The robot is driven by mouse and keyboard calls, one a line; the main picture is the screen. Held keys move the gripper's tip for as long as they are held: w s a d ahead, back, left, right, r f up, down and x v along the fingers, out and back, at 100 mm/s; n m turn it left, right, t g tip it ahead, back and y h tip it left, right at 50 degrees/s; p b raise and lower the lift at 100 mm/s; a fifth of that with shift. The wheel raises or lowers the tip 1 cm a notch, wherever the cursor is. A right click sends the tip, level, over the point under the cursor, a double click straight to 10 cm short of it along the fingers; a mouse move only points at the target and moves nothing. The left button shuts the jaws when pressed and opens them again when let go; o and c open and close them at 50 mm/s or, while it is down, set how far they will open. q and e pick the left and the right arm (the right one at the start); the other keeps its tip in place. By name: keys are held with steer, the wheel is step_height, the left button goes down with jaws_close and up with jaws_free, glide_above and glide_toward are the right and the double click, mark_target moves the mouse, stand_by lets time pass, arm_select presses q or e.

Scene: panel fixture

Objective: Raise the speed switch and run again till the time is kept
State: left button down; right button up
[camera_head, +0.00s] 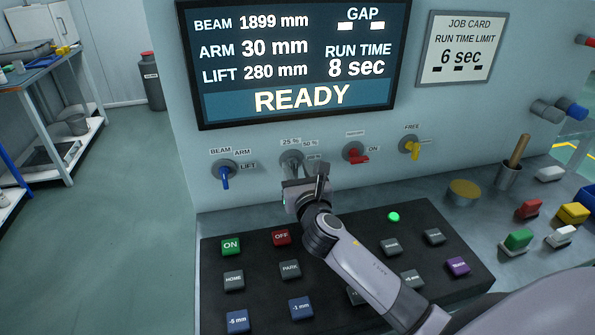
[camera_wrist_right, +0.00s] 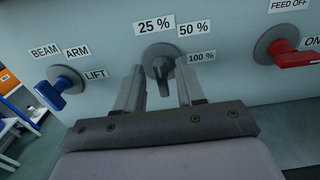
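The speed switch (camera_head: 291,159) is a grey knob on the panel, labelled 25 %, 50 % and 100 %. In the right wrist view its handle (camera_wrist_right: 162,72) points mostly down; I cannot tell its exact setting. My right gripper (camera_wrist_right: 160,88) is open, with one finger on each side of the handle and gaps showing. In the head view the right gripper (camera_head: 305,185) partly covers the switch. The display (camera_head: 295,62) reads READY, run time 8 sec, beam 1899 mm, arm 30 mm, lift 280 mm. The job card (camera_head: 461,48) gives a run time limit of 6 sec. My left gripper is not in view.
A blue selector (camera_head: 225,175) is left of the speed switch; a red switch (camera_head: 355,153) and a yellow one (camera_head: 411,149) are right. A black keypad (camera_head: 340,235) below carries a green ON button (camera_head: 231,246), a red OFF button (camera_head: 281,237) and a lit green lamp (camera_head: 393,217).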

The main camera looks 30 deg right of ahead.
jaws_close()
steer(key=shift+m, duration=0.4)
steer(key=shift+s+d+f+m, duration=0.1)
steer(key=shift+d+m, duration=0.1)
steer(key=shift+m, duration=1.8)
steer(key=shift+d+f+m, duration=0.1)
steer(key=shift+d+m, duration=0.1)
steer(key=shift+m, duration=1.8)
jaws_free()
